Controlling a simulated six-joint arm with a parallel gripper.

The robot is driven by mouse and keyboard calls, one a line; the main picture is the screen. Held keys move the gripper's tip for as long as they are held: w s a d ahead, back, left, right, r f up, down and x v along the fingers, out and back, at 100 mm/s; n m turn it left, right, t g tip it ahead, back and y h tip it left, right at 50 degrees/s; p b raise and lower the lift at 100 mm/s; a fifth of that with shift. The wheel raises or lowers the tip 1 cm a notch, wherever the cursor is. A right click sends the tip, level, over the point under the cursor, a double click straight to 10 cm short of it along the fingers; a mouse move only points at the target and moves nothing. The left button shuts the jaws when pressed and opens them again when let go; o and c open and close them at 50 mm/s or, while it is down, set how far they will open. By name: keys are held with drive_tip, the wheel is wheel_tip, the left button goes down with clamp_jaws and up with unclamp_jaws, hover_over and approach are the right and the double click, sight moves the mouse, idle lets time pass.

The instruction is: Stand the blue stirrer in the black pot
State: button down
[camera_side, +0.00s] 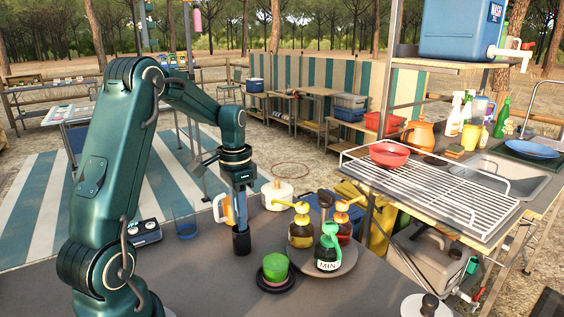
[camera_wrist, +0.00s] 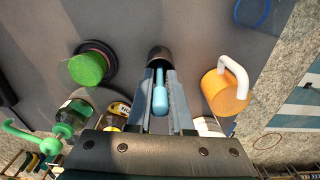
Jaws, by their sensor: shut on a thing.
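The blue stirrer (camera_wrist: 160,98) is between the fingers of my gripper (camera_wrist: 160,108) in the wrist view, its thick rounded end towards the camera. My gripper is shut on it. The stirrer's thin shaft runs towards the mouth of the black pot (camera_wrist: 158,54). In the side view my gripper (camera_side: 240,212) points straight down right above the black pot (camera_side: 241,243), which stands upright on the grey table. The fingers mostly hide the stirrer there. The shaft's far end is at the pot's mouth; I cannot tell how deep it sits.
An orange mug (camera_wrist: 222,94) with a white handle stands close by on one side. A green object (camera_side: 275,266) on a dark round base stands on the other. A round tray (camera_side: 338,267) holds several pump bottles. A clear blue cup (camera_side: 185,222) stands left of the pot.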

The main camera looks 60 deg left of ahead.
drive_tip(key=shift+f, duration=0.15)
drive_tip(key=c, duration=0.8)
unclamp_jaws()
